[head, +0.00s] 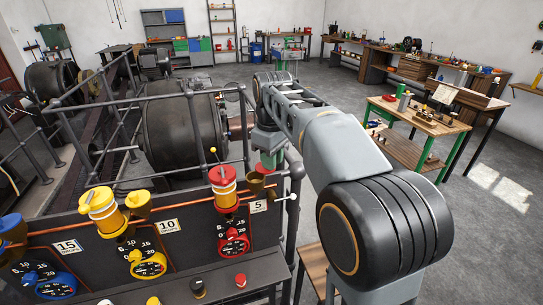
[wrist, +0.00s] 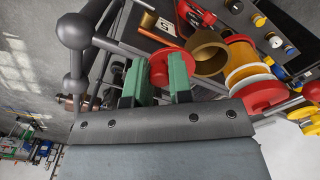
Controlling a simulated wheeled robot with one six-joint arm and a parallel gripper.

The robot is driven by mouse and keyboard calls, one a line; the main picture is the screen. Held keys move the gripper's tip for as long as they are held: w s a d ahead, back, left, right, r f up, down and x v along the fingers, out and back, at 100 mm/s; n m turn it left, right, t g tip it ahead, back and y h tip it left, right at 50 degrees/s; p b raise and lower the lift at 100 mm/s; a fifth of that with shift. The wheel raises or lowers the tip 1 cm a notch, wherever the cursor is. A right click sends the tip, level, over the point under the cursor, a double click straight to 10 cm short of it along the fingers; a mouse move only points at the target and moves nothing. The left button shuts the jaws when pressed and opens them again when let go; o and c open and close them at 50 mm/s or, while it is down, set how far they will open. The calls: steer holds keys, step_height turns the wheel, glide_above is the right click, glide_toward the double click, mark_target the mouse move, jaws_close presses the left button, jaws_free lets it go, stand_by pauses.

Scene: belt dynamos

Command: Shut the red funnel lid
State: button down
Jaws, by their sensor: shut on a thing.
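The red funnel lid (wrist: 160,68) is a red disc standing raised beside the brass funnel (wrist: 207,58), whose round mouth is uncovered. In the wrist view the green fingers of my gripper (wrist: 156,76) are on either side of the lid, shut on it.
Yellow-capped (head: 103,211) and blue-capped (head: 10,230) cylinders stand farther left on the dark panel (head: 190,235). A grey pipe railing (head: 292,170) runs close behind and right of my gripper. Open floor (head: 350,90) lies beyond.

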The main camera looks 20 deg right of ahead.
mark_target(256, 182)
steer(key=m, duration=0.1)
steer(key=s+m, duration=0.1)
steer(key=m, duration=0.1)
steer(key=shift+s+a+m, duration=0.25)
steer(key=shift+a+m, duration=0.15)
steer(key=a+m, duration=0.1)
steer(key=m, duration=0.1)
steer(key=s+a+m+p, duration=0.1)
steer(key=m, duration=0.2)
steer(key=s+a+m, duration=0.1)
steer(key=m, duration=0.2)
steer(key=shift+p, duration=0.3)
steer(key=shift+a+m+p, duration=0.15)
steer(key=shift+a+m, duration=0.15)
steer(key=shift+m, duration=0.5)
steer(key=shift+a+m+p, duration=0.15)
steer(key=shift+a+m, duration=0.15)
steer(key=shift+m, duration=0.5)
steer(key=shift+s, duration=0.1)
steer(key=c, duration=1)
jaws_free()
steer(key=shift+a, duration=0.1)
